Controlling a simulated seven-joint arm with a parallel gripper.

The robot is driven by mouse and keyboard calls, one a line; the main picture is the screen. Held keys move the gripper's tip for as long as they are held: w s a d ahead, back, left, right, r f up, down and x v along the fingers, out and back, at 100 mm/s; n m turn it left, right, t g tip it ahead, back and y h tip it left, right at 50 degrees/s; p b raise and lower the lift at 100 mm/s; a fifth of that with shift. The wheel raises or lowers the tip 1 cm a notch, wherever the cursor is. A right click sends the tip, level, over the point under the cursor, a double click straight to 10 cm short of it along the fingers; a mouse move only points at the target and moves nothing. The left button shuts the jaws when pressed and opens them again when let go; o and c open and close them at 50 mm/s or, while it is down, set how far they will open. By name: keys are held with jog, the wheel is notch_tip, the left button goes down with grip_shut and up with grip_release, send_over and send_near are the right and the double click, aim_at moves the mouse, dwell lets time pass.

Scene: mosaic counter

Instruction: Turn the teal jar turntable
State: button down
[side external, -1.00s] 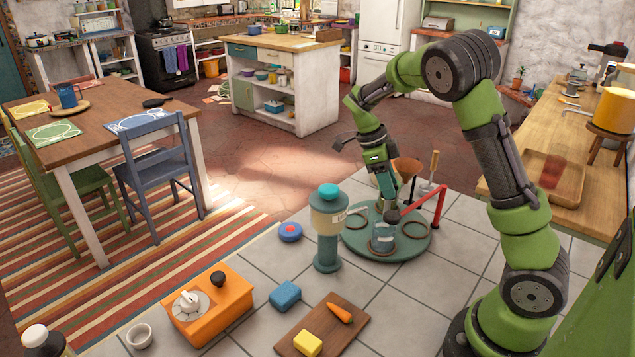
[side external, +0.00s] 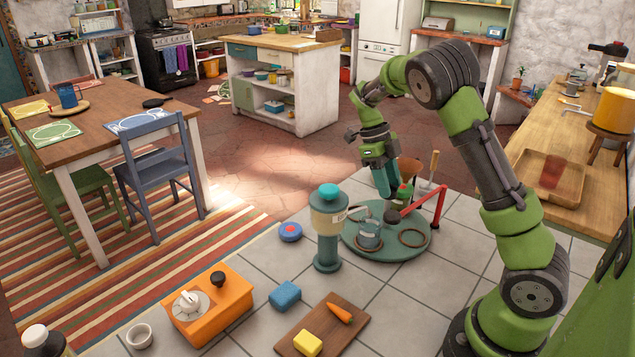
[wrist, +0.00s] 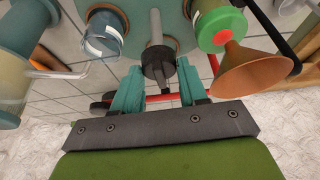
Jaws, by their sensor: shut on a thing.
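The teal turntable (side external: 356,248) is a round disc on the tiled counter with brown rings on top. A glass jar (side external: 369,236) stands on its front left part; it also shows in the wrist view (wrist: 103,38). A green jar with a red top (wrist: 220,30) stands on the right in the wrist view. My gripper (side external: 384,195) is low over the back of the disc, its teal fingers pointing down. In the wrist view its fingers (wrist: 158,72) are shut on a dark knob (wrist: 158,62) by a grey post. The side view hides this contact.
A red bar (side external: 440,205) with a dark end reaches over the disc from the right. A copper funnel (wrist: 248,72) is close to my fingers. A teal-topped dispenser (side external: 328,230) stands at the disc's left. Tiles in front are partly clear.

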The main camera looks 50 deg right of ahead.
jog(key=shift+w, duration=0.1)
dwell(0.4)
jog(key=c, duration=0.7)
grip_release()
jog(key=shift+o, duration=0.2)
